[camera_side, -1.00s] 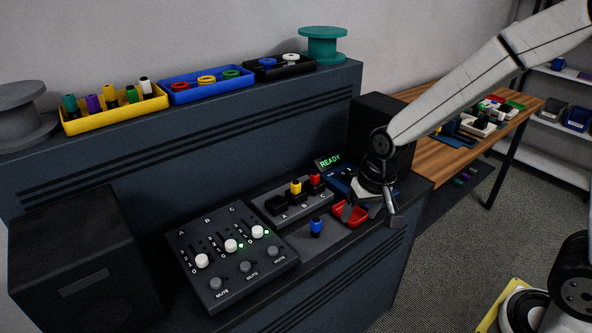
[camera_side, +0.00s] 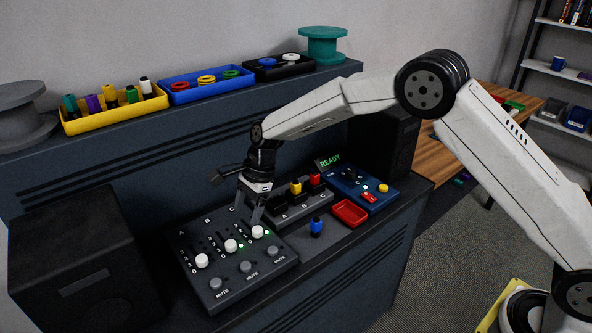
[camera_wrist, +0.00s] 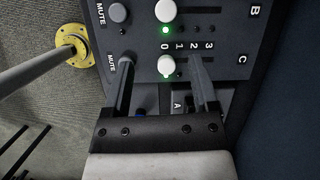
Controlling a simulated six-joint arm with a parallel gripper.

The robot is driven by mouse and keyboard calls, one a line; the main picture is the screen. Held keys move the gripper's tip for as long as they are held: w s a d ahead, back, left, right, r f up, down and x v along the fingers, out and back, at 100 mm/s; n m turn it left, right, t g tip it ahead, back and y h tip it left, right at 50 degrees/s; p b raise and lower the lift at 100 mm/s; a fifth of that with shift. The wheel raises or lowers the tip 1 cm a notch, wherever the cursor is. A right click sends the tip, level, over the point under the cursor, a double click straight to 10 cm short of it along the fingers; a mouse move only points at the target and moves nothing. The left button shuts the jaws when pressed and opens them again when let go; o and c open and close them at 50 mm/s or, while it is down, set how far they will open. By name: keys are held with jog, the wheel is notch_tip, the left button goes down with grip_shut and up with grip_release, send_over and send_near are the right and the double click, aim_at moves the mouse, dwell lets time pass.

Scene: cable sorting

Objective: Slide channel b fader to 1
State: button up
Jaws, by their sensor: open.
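The dark mixer panel (camera_side: 205,288) has three white fader knobs, for channels A, B and C. The channel B knob (camera_side: 231,246) is the middle one; in the wrist view it (camera_wrist: 166,10) sits at the top edge, level with the 0 mark. The channel C knob (camera_side: 257,232) also stands level with 0 in the wrist view (camera_wrist: 166,67). My gripper (camera_side: 249,211) is open and points down over the channel C end of the panel. In the wrist view its fingers (camera_wrist: 164,75) appear on either side of the channel C knob, apart from it. The channel B knob is outside them.
Round mute knobs (camera_side: 246,267) line the panel's front. A socket block (camera_side: 292,214) with yellow and red plugs, a blue plug (camera_side: 317,227), a red tray (camera_side: 350,213) and a blue box (camera_side: 366,192) lie to the right. A black speaker (camera_side: 75,262) stands at left.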

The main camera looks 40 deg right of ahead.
aim_at(231, 243)
jog(key=shift+w+a+f+m, duration=0.2)
jog(key=shift+w+a+m, duration=0.1)
jog(key=shift+a, duration=0.15)
jog(key=shift+w+a+f+m, duration=0.2)
jog(key=shift+a+m, duration=0.1)
jog(key=shift+a, duration=0.15)
jog(key=shift+x, duration=3.85)
jog(key=shift+a, duration=0.1)
grip_shut()
